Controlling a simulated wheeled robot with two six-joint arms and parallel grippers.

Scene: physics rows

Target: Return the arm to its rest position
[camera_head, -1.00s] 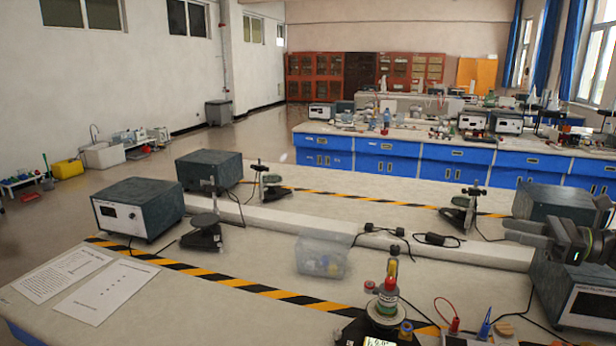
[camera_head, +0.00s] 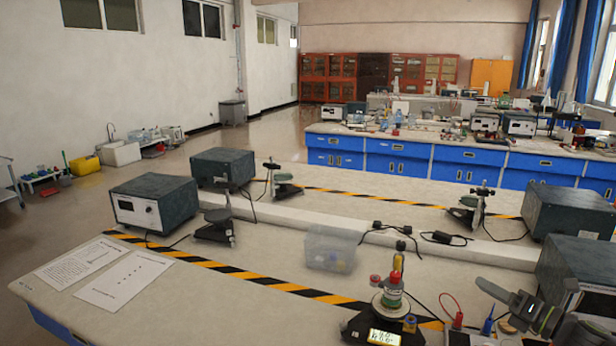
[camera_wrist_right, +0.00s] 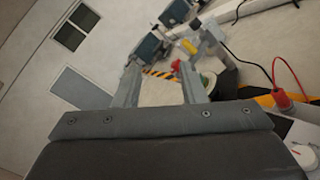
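My right gripper (camera_head: 522,302) is at the lower right of the head view, over the right end of the near bench. In the right wrist view (camera_wrist_right: 160,88) its two fingers stand apart with nothing between them. A weight stack with green and red pieces (camera_head: 391,290) stands on a scale with a lit display (camera_head: 384,337), to the left of the gripper. The stack shows partly behind the right finger in the wrist view (camera_wrist_right: 208,80). My left gripper is not in the head view.
A red lead (camera_head: 458,320) and a blue lead (camera_head: 488,325) stand close to my right gripper. Dark instrument boxes (camera_head: 570,213) line the right side. A clear bin (camera_head: 331,248) sits mid-bench. Two papers (camera_head: 118,281) lie at the left, with bare bench between.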

